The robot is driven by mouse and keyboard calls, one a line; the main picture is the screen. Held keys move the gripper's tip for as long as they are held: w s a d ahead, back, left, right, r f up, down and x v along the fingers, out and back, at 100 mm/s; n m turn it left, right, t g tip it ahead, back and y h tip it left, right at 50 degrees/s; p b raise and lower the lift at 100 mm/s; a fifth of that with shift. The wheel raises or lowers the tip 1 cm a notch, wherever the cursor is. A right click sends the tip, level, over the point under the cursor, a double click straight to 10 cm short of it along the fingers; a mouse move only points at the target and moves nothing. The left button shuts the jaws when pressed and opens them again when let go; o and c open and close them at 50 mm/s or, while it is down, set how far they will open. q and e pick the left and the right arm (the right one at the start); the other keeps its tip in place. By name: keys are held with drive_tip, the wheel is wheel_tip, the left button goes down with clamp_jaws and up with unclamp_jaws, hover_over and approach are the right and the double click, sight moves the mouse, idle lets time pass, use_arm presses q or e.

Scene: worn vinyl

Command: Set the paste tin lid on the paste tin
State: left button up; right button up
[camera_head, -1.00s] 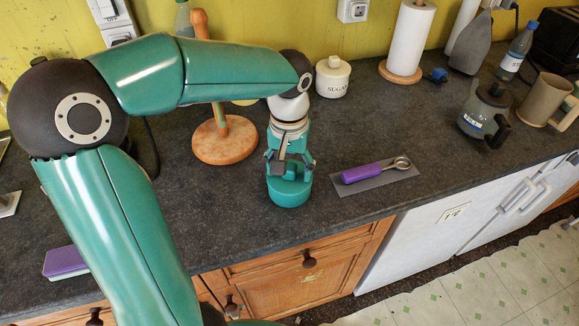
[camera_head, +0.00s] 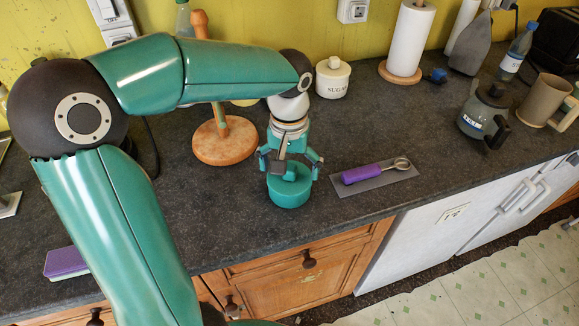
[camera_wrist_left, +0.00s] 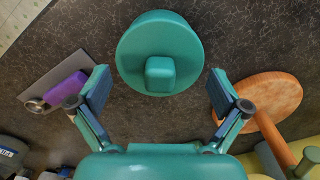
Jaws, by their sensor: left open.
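The teal paste tin (camera_head: 291,197) stands upright near the counter's front edge in the head view. The round teal paste tin lid (camera_wrist_left: 136,60), with a square knob, lies on top of the tin in the left wrist view and covers most of it. Both are the same colour, so the seam between them is hard to see. My left gripper (camera_head: 291,166) is right above the lid, its fingers spread wide on either side of the knob and apart from it; the open fingers (camera_wrist_left: 160,85) also show in the left wrist view. My right gripper is not in view.
A purple-handled scoop (camera_head: 362,173) lies on a grey mat (camera_head: 395,176) just right of the tin. A wooden stand (camera_head: 225,150) is behind left, a sugar pot (camera_head: 332,78) behind. The counter between is clear.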

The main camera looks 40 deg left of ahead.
use_arm(q)
drive_tip(key=shift+r+p, duration=2.7)
drive_tip(key=shift+r, duration=0.7)
drive_tip(key=shift+r, duration=0.1)
wheel_tip(320, 180, up, 12)
drive_tip(key=shift+f, duration=0.2)
